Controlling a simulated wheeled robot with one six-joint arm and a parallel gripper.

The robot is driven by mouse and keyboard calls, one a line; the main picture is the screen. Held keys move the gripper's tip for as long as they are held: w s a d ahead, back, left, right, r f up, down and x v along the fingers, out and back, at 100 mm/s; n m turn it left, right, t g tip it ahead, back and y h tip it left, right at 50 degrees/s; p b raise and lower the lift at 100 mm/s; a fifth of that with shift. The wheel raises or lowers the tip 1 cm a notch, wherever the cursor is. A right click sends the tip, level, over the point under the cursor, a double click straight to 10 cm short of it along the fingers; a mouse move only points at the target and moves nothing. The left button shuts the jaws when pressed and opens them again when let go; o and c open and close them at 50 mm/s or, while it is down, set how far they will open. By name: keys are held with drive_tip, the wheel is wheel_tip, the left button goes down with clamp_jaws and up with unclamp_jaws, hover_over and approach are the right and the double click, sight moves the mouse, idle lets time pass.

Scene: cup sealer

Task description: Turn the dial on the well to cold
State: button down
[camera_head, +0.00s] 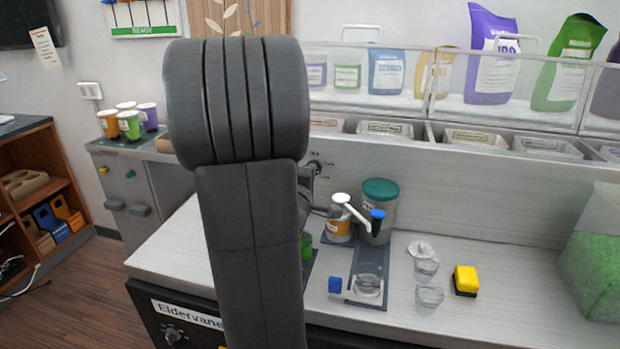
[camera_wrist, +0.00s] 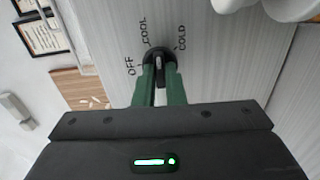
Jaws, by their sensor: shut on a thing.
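The dial (camera_wrist: 157,54) is a small round black knob on the pale grey panel of the well, with OFF, COOL and COLD printed around it. My gripper (camera_wrist: 160,72) has two green fingers closed on the dial's grip, one on each side. COLD is at the upper right of the knob, COOL above it and OFF at the left. I cannot tell exactly which mark the pointer meets. In the head view the dial (camera_head: 315,165) shows just right of my arm, which hides my gripper.
A green-lidded canister (camera_head: 379,208) and a pump bottle (camera_head: 340,220) stand right of my arm. Clear cups (camera_head: 428,295) and a yellow-black block (camera_head: 466,279) sit on the counter. Bins (camera_head: 384,129) and pouches line the shelf above. The counter's right middle is clear.

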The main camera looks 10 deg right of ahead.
drive_tip(key=shift+m+b, duration=1.6)
drive_tip(key=shift+m, duration=3.3)
drive_tip(key=c, duration=1.5)
unclamp_jaws()
drive_tip(key=v, duration=1.2)
drive_tip(key=shift+s+a+r+p, duration=0.1)
drive_tip(key=shift+s+p, duration=0.05)
drive_tip(key=shift+p, duration=0.2)
drive_tip(key=shift+s+a, duration=0.2)
drive_tip(key=shift+s, duration=0.5)
